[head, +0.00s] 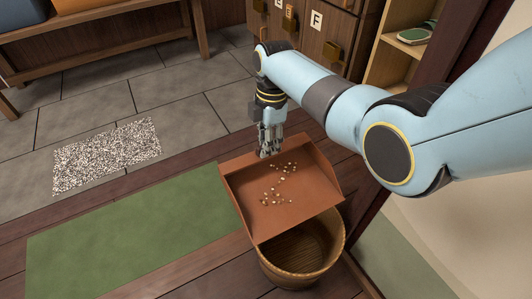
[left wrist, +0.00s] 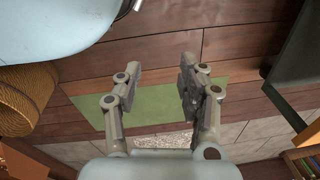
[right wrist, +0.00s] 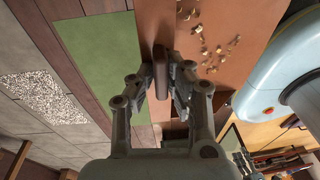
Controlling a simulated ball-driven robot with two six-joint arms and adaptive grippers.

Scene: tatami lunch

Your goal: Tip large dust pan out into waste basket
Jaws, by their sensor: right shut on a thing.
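The large dust pan (head: 310,185) is terracotta-coloured with raised sides and holds several small pale bits (head: 275,197). It is above the waste basket (head: 318,250), a round brown wooden-looking tub, and covers part of its mouth. The pan looks nearly level. My right gripper (head: 270,143) is shut on the pan's handle at its back edge. The right wrist view shows the handle (right wrist: 160,75) between the fingers and the bits on the pan (right wrist: 255,45). My left gripper (left wrist: 153,88) is open and empty, over the floor; it is outside the head view.
A green mat (head: 135,235) lies on the wooden floor left of the basket. A pebbled patch (head: 107,155) lies in the grey tiles. Wooden lockers (head: 325,35) and a shelf (head: 400,62) stand behind. A dark post and pale wall are close on the right.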

